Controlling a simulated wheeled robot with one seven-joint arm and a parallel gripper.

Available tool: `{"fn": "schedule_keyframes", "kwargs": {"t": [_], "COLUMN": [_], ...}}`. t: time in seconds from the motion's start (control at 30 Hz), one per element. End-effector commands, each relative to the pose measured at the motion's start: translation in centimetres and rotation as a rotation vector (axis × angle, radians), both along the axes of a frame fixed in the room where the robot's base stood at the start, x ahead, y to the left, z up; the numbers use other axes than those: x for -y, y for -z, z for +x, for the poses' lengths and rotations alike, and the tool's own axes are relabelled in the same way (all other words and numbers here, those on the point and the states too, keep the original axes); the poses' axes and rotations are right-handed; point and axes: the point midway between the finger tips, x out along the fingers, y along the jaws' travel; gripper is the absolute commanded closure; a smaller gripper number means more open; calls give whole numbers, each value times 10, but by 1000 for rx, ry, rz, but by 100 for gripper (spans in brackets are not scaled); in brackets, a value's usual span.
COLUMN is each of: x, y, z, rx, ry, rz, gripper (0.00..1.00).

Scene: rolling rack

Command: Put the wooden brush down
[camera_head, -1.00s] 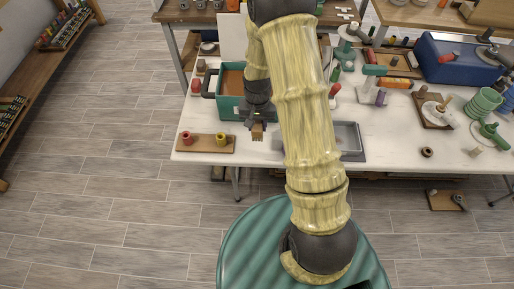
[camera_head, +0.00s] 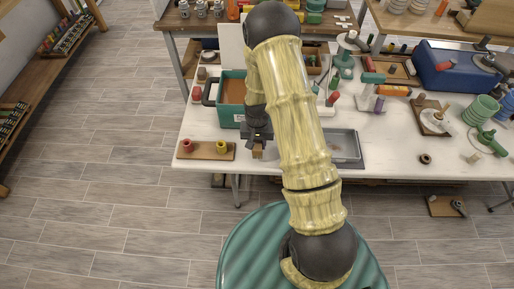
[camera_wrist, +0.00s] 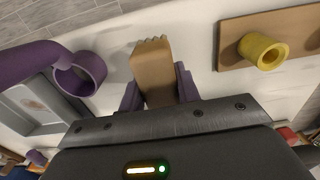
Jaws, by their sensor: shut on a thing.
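The wooden brush (camera_wrist: 153,72) is tan, with a jagged bristle end pointing to the top of the wrist view. My gripper (camera_wrist: 158,88) is shut on it, with a purple finger on each side. In the head view my gripper (camera_head: 257,146) points down near the front edge of the white table (camera_head: 300,172), and the brush (camera_head: 257,152) shows as a small tan block under it. The wrist view shows the white table top behind the brush; I cannot tell whether the brush touches it.
A wooden board (camera_head: 208,155) with a red spool and a yellow spool (camera_head: 222,146) lies left of my gripper. A grey tray (camera_head: 345,147) is to the right. A green box (camera_head: 230,88) stands behind.

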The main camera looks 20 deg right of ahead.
Motion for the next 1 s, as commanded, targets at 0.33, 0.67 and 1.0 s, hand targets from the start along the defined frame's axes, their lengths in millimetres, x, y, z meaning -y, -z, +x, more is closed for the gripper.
{"fn": "schedule_keyframes", "kwargs": {"t": [0.33, 0.67, 1.0], "x": [1, 0, 0], "y": [33, 37, 36], "z": [0, 0, -1], "rx": [0, -1, -1], "ry": [1, 1, 0], "rz": [0, 0, 0], "gripper": [96, 96, 46]}}
